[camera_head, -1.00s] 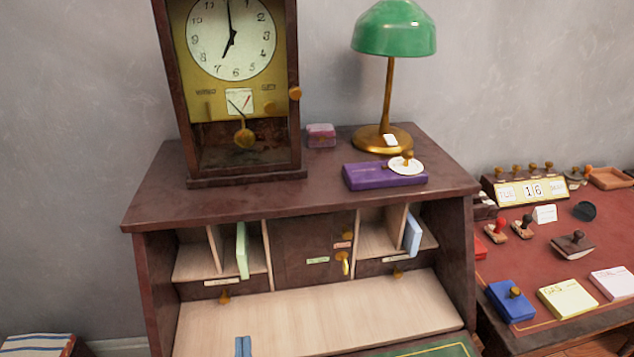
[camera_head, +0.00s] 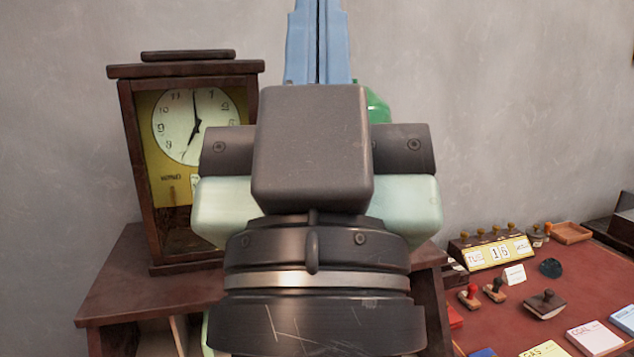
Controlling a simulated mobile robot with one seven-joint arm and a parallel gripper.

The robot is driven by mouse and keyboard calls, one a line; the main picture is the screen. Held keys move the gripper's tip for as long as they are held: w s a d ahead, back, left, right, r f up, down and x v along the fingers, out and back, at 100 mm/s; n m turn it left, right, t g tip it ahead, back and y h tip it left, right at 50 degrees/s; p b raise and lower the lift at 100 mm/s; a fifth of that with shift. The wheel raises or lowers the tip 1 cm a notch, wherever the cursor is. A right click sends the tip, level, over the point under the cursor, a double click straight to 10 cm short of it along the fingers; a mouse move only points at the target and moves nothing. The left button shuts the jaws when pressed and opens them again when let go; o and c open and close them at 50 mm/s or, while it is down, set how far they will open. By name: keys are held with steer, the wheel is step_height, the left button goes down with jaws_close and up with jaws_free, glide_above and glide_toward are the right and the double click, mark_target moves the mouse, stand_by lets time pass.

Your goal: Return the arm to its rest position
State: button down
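My gripper (camera_head: 318,10) is raised close in front of the camera, pointing up. Its two blue fingers lie side by side with only a thin dark line between them, so it looks shut, and no object shows between them. The fingertips reach the top edge of the picture. The dark grey gripper body and wrist fill the middle of the view. They hide most of the desk's compartments and writing surface and nearly all of the green lamp (camera_head: 378,106).
The wooden clock (camera_head: 140,180) stands left on the dark desk (camera_head: 125,290), partly behind my gripper. At right, a red-topped table (camera_head: 520,310) holds several stamps, a date display (camera_head: 495,253) and coloured pads. The wall above is clear.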

step_height(320, 180, up, 17)
steer(key=p, duration=1.6)
steer(key=shift+s+p, duration=0.15)
steer(key=shift+p, duration=0.15)
steer(key=shift+a, duration=0.1)
